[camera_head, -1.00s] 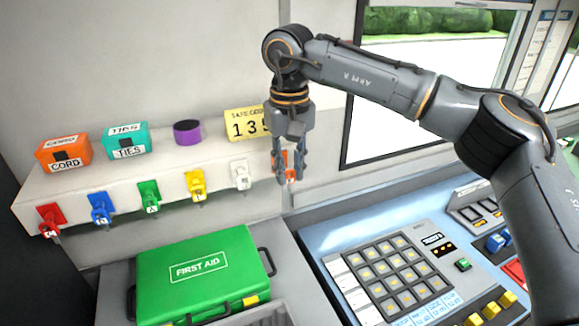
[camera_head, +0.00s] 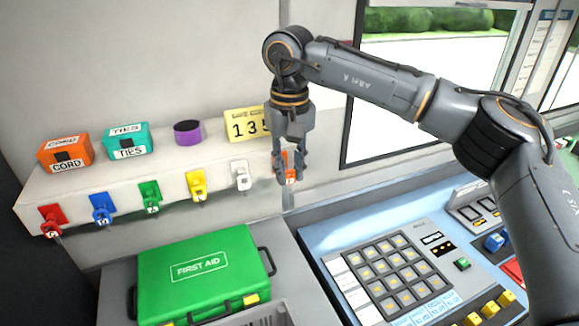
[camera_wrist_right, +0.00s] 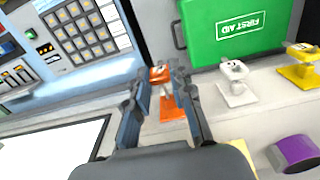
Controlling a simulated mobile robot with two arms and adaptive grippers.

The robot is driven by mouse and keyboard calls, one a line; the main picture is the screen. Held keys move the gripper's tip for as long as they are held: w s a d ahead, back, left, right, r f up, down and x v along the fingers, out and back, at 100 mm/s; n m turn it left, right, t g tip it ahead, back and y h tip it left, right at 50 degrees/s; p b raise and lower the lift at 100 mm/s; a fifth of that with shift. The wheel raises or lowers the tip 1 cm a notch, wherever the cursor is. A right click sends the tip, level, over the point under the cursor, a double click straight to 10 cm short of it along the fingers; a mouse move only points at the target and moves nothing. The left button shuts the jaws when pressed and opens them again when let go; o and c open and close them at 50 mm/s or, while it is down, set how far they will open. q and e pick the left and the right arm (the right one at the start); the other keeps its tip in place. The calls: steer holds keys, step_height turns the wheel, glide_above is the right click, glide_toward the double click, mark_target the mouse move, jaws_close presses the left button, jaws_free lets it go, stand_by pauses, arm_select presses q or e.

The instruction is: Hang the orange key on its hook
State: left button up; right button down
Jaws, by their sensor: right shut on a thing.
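My right gripper (camera_head: 289,178) points down at the right end of the white shelf's front edge. It is shut on the orange key (camera_wrist_right: 158,74), which shows between its fingertips in the right wrist view. An orange hook mount (camera_wrist_right: 174,108) on the shelf edge lies just behind the key in that view, between the fingers. In the head view the fingers cover most of the orange parts. I cannot tell whether the key touches its hook. My left gripper is not in view.
Red (camera_head: 52,218), blue (camera_head: 102,207), green (camera_head: 150,197), yellow (camera_head: 197,185) and white (camera_head: 240,175) keys line the shelf edge. A number sign (camera_head: 246,124) stands behind my gripper. A green first aid case (camera_head: 200,265) and a keypad panel (camera_head: 393,270) lie below.

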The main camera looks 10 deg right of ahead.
steer(key=shift+w+a+p, duration=0.25)
steer(key=shift+w+p, duration=0.85)
steer(key=shift+p, duration=0.05)
stand_by(1.2)
steer(key=shift+f, duration=0.15)
stand_by(0.4)
steer(key=c, duration=1.1)
jaws_free()
steer(key=shift+s+d+r+p, duration=0.1)
steer(key=shift+s+r+p, duration=0.2)
steer(key=shift+r, duration=0.35)
steer(key=shift+s+d+r+p, duration=0.1)
steer(key=shift+r+p, duration=0.25)
steer(key=shift+r, duration=0.25)
steer(key=r+p, duration=0.1)
steer(key=r, duration=0.1)
steer(key=s+r+p, duration=0.1)
steer(key=r, duration=0.1)
steer(key=s+r+p, duration=0.1)
steer(key=r, duration=0.1)
steer(key=shift+d, duration=0.1)
steer(key=shift+f, duration=0.1)
